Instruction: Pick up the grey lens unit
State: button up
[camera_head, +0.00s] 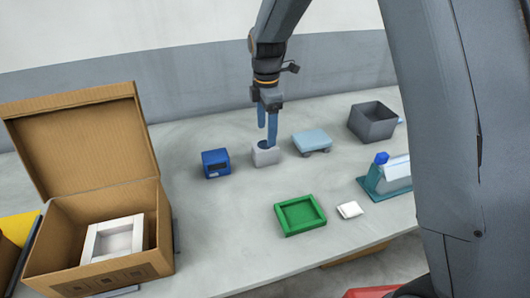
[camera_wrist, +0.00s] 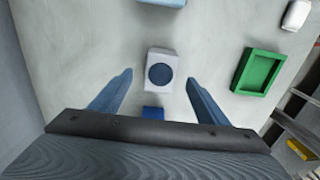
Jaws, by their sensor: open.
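The grey lens unit (camera_head: 266,156) is a small light grey block with a dark round lens on its top. It stands on the table near the middle of the head view. In the wrist view the lens unit (camera_wrist: 162,71) lies between the lines of my two fingers, a little beyond their tips. My gripper (camera_head: 268,133) is open and empty, pointing down just over the lens unit. Its two blue fingers (camera_wrist: 159,80) are spread wider than the block in the wrist view. Whether a finger touches it, I cannot tell.
A blue box (camera_head: 216,163) stands left of the lens unit and a light blue wheeled piece (camera_head: 312,141) close right. A green tray (camera_head: 300,214), a white piece (camera_head: 350,210), a grey bin (camera_head: 372,121) and an open cardboard box (camera_head: 155,225) stand around.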

aim_at(265, 145)
jog(key=f+p, duration=0.2)
jog(key=f, duration=0.3)
jog(key=shift+s+a+f+p, duration=0.25)
jog(key=shift+p, duration=0.15)
jog(key=shift+f, duration=0.55)
jog(key=shift+c, duration=0.5)
jog(key=shift+w, duration=0.1)
jog(key=c, duration=1.5)
